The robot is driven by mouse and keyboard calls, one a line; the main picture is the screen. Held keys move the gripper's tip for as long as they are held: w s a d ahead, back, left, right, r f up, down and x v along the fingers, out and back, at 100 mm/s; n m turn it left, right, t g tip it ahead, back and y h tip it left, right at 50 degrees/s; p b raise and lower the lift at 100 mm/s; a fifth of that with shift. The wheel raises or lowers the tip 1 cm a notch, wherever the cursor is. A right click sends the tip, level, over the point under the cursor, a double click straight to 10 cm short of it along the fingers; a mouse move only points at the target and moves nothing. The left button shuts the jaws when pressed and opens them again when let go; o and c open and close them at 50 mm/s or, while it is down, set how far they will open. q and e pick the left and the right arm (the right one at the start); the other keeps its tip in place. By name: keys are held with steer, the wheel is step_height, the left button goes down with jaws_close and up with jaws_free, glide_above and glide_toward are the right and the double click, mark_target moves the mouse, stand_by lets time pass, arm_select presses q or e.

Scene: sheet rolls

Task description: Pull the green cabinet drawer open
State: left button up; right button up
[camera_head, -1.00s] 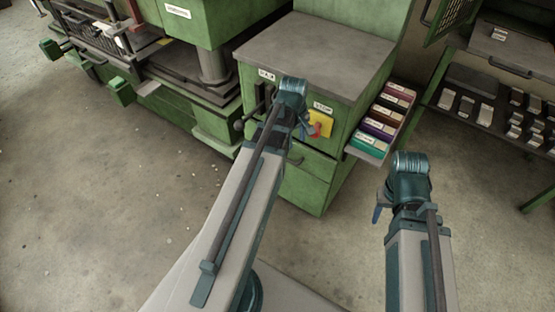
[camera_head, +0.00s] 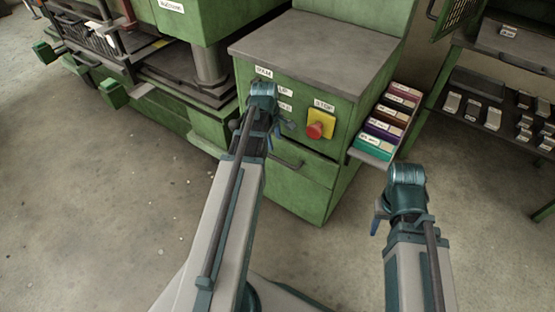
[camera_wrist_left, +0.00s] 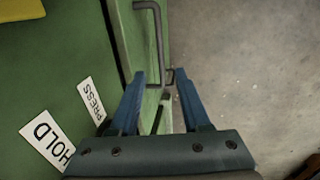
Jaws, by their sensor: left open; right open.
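The green cabinet (camera_head: 345,150) stands at centre in the head view. Its drawer (camera_head: 316,169) is below the button panel and looks shut. A dark bar handle (camera_head: 289,160) on the drawer is partly hidden by my left arm. My left gripper (camera_head: 282,128) is at the cabinet front near the handle. In the left wrist view my left gripper (camera_wrist_left: 160,74) is open, and the handle (camera_wrist_left: 157,35) runs up from between its blue fingers. I cannot tell whether they touch it. My right gripper (camera_head: 379,216) is low on the right, apart from the cabinet; its fingers are barely visible.
A red stop button (camera_head: 316,130) on a yellow plate sits above the drawer. A side shelf of coloured boxes (camera_head: 391,122) projects from the cabinet's right. A green press (camera_head: 190,95) stands left and a rack (camera_head: 490,100) right. The concrete floor (camera_head: 110,230) in front is open.

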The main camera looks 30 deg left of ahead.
mark_target(278, 159)
arm_select(q)
steer(key=f+b, duration=0.3)
steer(key=w+f+b, duration=0.1)
steer(key=f+b, duration=0.2)
steer(key=f, duration=0.1)
steer(key=w+f+b, duration=0.1)
steer(key=f+b, duration=0.3)
steer(key=shift+d, duration=0.1)
steer(key=shift+r, duration=0.1)
jaws_close()
stand_by(1.0)
